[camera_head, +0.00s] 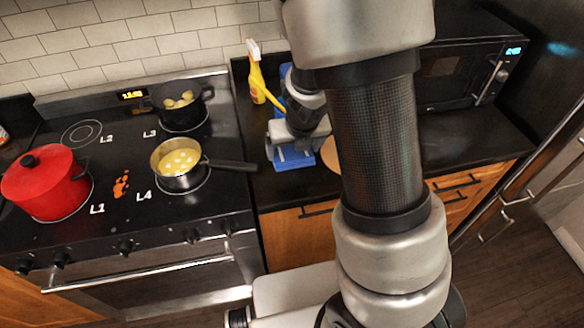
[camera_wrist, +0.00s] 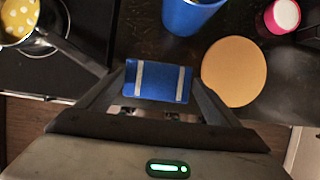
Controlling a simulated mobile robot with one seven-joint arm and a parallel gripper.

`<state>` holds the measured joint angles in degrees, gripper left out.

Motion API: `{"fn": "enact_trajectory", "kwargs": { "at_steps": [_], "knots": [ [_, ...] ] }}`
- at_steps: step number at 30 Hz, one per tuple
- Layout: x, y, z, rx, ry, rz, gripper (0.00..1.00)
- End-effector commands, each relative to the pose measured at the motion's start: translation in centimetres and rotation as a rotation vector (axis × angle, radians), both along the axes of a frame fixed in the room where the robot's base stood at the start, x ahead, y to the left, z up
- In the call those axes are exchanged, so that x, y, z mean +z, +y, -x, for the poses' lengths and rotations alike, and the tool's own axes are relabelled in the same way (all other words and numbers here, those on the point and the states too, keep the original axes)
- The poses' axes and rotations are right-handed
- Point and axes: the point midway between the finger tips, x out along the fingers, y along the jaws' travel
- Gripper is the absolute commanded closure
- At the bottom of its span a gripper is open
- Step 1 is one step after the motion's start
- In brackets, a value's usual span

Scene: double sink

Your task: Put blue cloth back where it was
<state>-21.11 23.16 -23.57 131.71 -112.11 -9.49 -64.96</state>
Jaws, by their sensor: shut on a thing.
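The blue cloth (camera_wrist: 160,82) with two pale stripes lies between the fingers of my gripper (camera_wrist: 162,90) in the wrist view. My gripper is shut on it. In the head view, the blue cloth (camera_head: 292,158) shows below my gripper (camera_head: 290,136), over the dark counter (camera_head: 245,180) just right of the stove. My wrist and arm hide part of that area. I cannot tell whether the cloth touches the counter.
A round tan board (camera_wrist: 235,72) lies right of the cloth, with a blue cup (camera_wrist: 190,14) behind. A yellow spray bottle (camera_head: 257,78) stands at the back. Left is the stove, with a red pot (camera_head: 45,185), yellow-filled pan (camera_head: 178,165) and orange stain (camera_head: 121,185). A microwave (camera_head: 455,75) stands right.

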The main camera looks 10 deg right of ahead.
Motion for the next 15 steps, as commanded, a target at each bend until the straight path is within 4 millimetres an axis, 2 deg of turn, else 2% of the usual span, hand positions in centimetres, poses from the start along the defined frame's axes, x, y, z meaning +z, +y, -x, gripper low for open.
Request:
{"fn": "enact_trajectory", "kwargs": {
  "at_steps": [5, 7, 13, 15],
  "knots": [
    [-1.5, -0.3, 0.3, -0.014, 0.011, -0.003, 0.33],
    [-2.9, -0.4, 0.3, -0.013, 0.011, -0.002, 0.33],
    [-4.2, -0.2, 0.2, -0.01, 0.007, -0.002, 0.33],
    [-5.2, -0.1, 0.2, -0.006, 0.007, -0.001, 0.33]
  ]
}}
